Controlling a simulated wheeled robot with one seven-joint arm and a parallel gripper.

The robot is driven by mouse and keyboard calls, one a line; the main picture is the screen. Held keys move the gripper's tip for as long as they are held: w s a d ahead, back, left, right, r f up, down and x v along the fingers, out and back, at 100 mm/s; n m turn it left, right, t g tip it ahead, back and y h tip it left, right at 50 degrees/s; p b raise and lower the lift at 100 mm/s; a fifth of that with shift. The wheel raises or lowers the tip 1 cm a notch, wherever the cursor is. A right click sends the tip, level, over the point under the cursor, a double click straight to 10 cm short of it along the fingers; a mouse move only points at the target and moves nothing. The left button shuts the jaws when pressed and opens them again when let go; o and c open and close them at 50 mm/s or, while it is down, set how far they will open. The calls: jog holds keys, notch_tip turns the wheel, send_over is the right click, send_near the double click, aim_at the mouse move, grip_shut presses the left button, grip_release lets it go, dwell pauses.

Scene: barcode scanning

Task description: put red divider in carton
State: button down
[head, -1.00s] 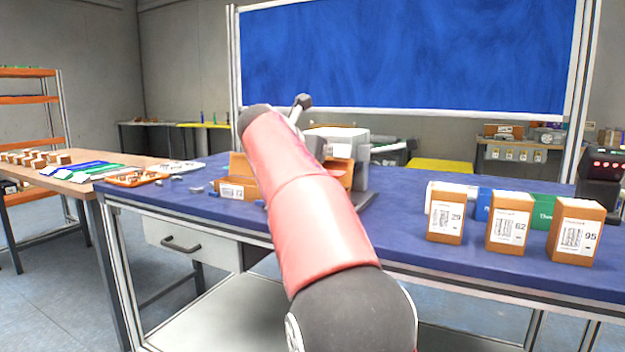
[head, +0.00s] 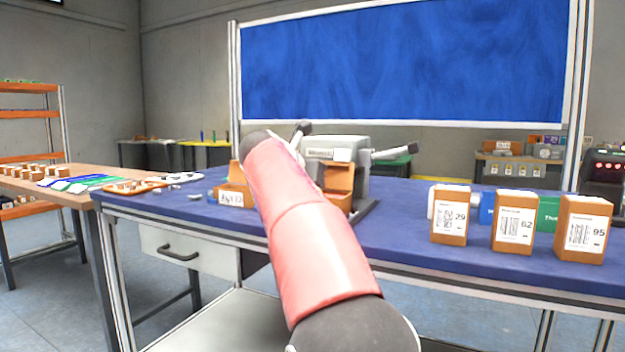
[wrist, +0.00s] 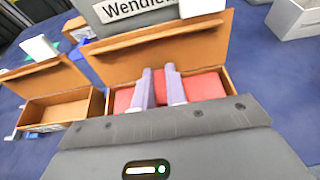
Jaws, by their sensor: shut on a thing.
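In the wrist view my gripper (wrist: 160,90) is shut on the red divider (wrist: 203,86), with red showing on both sides of the fingers. The divider is at the mouth of an open brown carton (wrist: 160,55), inside its walls as seen from above; its depth and whether it touches the bottom cannot be told. The carton's lid stands raised behind it. In the head view part of this carton (head: 339,178) shows to the right of my arm, which hides the gripper and divider.
A second open carton (wrist: 58,108) stands empty at the left, close beside. A grey machine (head: 335,150) stands directly behind the carton. Closed cartons numbered 29 (head: 450,214), 62 (head: 515,220) and 95 (head: 583,228) stand at the right. The blue tabletop (head: 395,225) between is clear.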

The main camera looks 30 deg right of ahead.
jog(key=c, duration=1.4)
grip_release()
jog(key=shift+r, duration=0.1)
jog(key=shift+r, duration=0.3)
jog(key=p+v, duration=0.1)
jog(key=v, duration=1.1)
jog(key=shift+r, duration=0.25)
